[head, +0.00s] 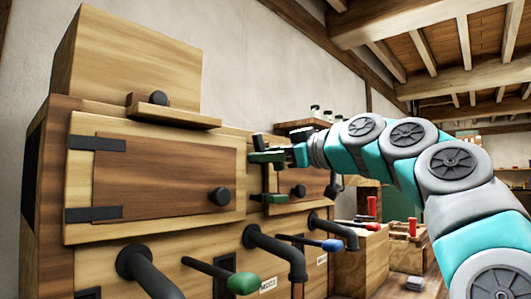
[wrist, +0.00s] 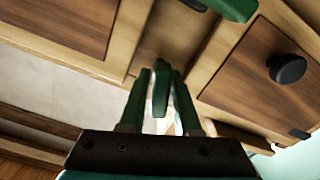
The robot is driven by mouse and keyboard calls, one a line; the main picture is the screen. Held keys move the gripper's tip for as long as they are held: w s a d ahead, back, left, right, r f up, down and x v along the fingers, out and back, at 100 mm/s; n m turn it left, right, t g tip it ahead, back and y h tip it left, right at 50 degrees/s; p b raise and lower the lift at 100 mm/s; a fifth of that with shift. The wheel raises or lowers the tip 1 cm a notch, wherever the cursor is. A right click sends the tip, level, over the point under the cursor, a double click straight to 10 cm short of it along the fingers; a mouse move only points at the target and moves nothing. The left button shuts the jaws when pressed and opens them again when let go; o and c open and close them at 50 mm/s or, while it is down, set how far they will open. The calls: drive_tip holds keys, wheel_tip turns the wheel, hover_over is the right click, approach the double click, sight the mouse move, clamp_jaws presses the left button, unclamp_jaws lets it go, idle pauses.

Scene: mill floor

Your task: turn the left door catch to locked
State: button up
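The left door (head: 150,178) is a brown wooden panel with a black knob (head: 220,196) and black hinges; it looks closed. My gripper (head: 262,148) has dark green fingers and reaches the strip between the two doors. In the wrist view my gripper (wrist: 162,95) is open, with one finger on each side of a green catch bar (wrist: 161,88). Narrow gaps show beside the bar. A second green bar (head: 275,198) lies roughly level just below; it also shows at the top of the wrist view (wrist: 230,6). I cannot tell which bar belongs to the left door.
The right door's knob (head: 299,190) is close beside my gripper. Dark pipes (head: 275,250) and levers with a green handle (head: 243,283) and a blue handle (head: 332,245) stick out below. A wooden ledge (head: 170,115) juts out above the left door.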

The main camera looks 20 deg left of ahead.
clamp_jaws()
